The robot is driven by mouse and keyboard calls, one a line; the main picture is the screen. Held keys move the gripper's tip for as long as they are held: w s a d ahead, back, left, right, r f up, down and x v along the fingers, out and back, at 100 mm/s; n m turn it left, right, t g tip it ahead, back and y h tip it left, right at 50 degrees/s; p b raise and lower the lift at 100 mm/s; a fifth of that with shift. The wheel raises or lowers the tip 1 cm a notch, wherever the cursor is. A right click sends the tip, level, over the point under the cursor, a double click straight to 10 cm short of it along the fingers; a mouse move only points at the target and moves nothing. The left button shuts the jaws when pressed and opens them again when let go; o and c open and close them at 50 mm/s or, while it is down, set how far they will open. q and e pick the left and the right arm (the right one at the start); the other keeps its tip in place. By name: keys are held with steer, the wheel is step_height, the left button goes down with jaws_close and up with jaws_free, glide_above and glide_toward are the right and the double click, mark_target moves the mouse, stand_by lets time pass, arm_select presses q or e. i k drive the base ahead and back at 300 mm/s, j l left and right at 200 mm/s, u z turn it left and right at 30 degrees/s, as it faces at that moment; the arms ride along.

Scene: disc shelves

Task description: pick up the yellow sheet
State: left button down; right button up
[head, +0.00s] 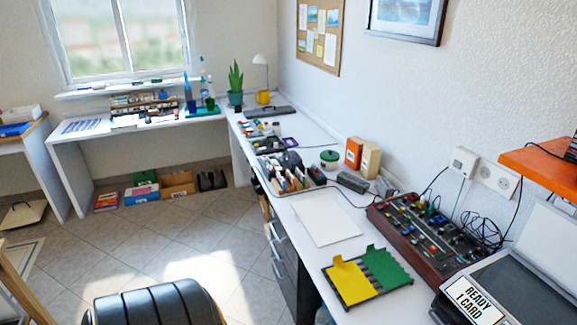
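The yellow sheet (351,282) lies on the white desk at the lower right. It is a flat piece with a small tab at its upper left. It rests on the left part of a dark slatted rack (373,297), beside a green sheet (385,268) of similar shape. Neither of my grippers shows in the head view.
A blank white sheet (324,217) lies behind the rack. A reddish-brown control panel (425,233) with knobs and cables stands to the right. A grey machine (515,280) marked "READY 1 CARD" is at the lower right. A black chair back (150,303) stands at the bottom left.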

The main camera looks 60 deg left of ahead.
mark_target(352, 286)
steer(key=u, duration=1.25)
steer(key=z, duration=0.4)
steer(key=i+j+z, duration=0.15)
steer(key=j+z, duration=0.5)
steer(key=i+j+z, duration=0.1)
steer(key=j+z, duration=0.2)
